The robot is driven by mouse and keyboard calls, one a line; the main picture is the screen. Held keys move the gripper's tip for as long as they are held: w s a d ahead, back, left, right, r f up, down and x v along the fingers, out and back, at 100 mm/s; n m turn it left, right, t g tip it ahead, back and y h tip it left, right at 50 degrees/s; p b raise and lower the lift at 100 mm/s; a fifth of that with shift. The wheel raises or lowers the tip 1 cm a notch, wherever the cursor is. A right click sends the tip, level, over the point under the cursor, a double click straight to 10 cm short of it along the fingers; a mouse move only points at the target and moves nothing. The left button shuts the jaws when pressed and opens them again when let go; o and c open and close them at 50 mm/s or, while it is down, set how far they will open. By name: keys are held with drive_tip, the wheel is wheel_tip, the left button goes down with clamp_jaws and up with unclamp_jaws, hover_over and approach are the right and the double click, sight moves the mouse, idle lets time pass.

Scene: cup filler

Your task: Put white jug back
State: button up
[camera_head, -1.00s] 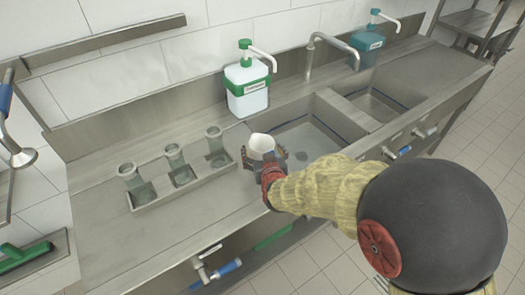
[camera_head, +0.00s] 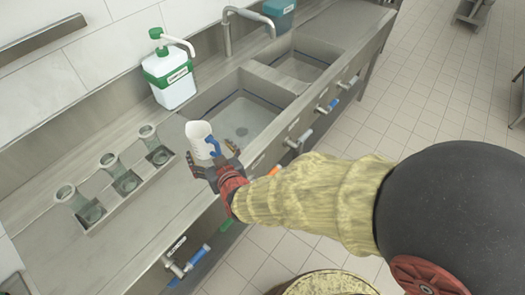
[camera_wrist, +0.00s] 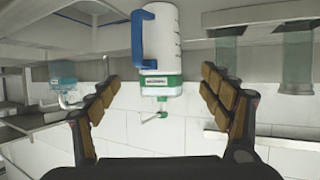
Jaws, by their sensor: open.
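The white jug (camera_head: 200,138) with a blue handle stands upright on the steel counter, just left of the near sink basin. Its open top faces up. My gripper (camera_head: 212,165) is at the jug's front side with its fingers spread, and the lower part of the jug is partly hidden behind them. In the wrist view, which is upside down, the jug (camera_wrist: 163,35) with its blue handle and scale marks shows beyond and between the open fingers (camera_wrist: 160,90). I see no finger closed on it; contact cannot be told.
A green-and-white pump dispenser (camera_head: 171,82) stands behind the jug. A metal rack (camera_head: 128,190) with several clear cups lies on the counter at left. Sink basins (camera_head: 240,115), a tap (camera_head: 232,25) and a teal dispenser (camera_head: 281,14) are beyond. Bare counter (camera_head: 95,245) lies in front of the rack.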

drive_tip(key=s+d+r+m+g+h, duration=0.1)
drive_tip(key=d+r, duration=0.3)
drive_tip(key=d, duration=0.3)
drive_tip(key=s+d+r+m+g+h, duration=0.1)
drive_tip(key=d+r+g, duration=0.1)
drive_tip(key=d+r, duration=0.35)
drive_tip(key=s+d+r+m+g+h, duration=0.3)
drive_tip(key=s+d, duration=1.5)
drive_tip(key=d, duration=0.1)
drive_tip(key=shift+d+h, duration=0.3)
drive_tip(key=shift+h, duration=0.1)
